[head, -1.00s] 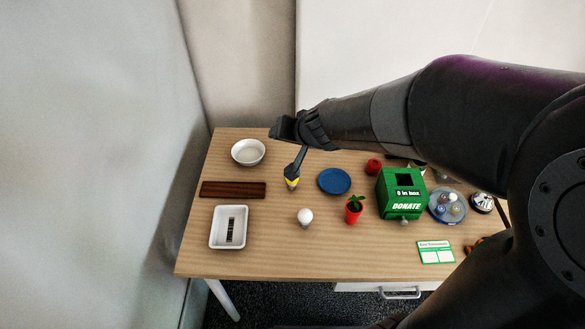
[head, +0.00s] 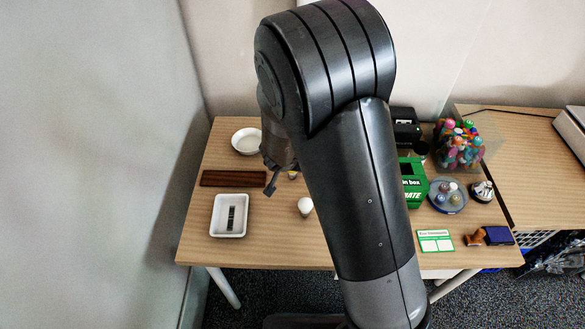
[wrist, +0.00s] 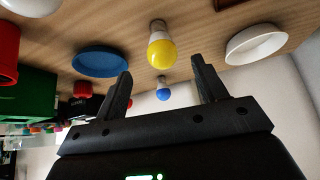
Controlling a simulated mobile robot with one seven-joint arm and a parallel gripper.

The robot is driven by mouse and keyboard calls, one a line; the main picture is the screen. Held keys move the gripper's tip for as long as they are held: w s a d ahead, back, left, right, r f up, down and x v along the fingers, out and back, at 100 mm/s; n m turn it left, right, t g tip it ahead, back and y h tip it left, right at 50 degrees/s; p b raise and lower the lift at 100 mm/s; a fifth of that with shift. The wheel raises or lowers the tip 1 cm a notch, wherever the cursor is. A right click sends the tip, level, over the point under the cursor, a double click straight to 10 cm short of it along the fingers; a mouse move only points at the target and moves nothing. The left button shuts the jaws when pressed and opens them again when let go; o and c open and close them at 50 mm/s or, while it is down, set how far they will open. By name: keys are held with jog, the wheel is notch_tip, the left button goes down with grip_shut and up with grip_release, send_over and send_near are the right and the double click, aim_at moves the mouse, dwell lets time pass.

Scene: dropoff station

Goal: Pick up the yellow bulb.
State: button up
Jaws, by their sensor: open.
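The yellow bulb (wrist: 160,50) has a white base and a yellow dome. In the wrist view it shows between my open fingers, beyond their tips. In the head view only a small part of the yellow bulb (head: 293,175) shows beside my wrist; my arm hides the rest. My gripper (wrist: 161,68) is open and empty. In the head view my gripper (head: 271,184) is partly visible just left of the bulb; its height above the table is hard to tell.
A white bulb (head: 305,206) stands nearby, and a blue bulb (wrist: 163,94) shows beyond the yellow one. Around are a blue plate (wrist: 100,63), a white bowl (head: 246,141), a dark wooden board (head: 232,178), a white tray (head: 230,232) and a green donation box (head: 415,190).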

jog(key=shift+w+x, duration=0.2)
jog(key=shift+x, duration=3.25)
jog(key=shift+r, duration=0.1)
jog(key=shift+c, duration=0.2)
jog(key=c, duration=0.8)
jog(key=shift+r, duration=0.15)
jog(key=shift+c, duration=0.2)
jog(key=shift+a+r, duration=0.1)
jog(key=shift+r, duration=1.75)
jog(key=s+d+r, duration=0.2)
jog(key=d+r, duration=0.5)
jog(key=d, duration=0.4)
jog(key=shift+s+d, duration=0.15)
jog(key=shift+s, duration=0.2)
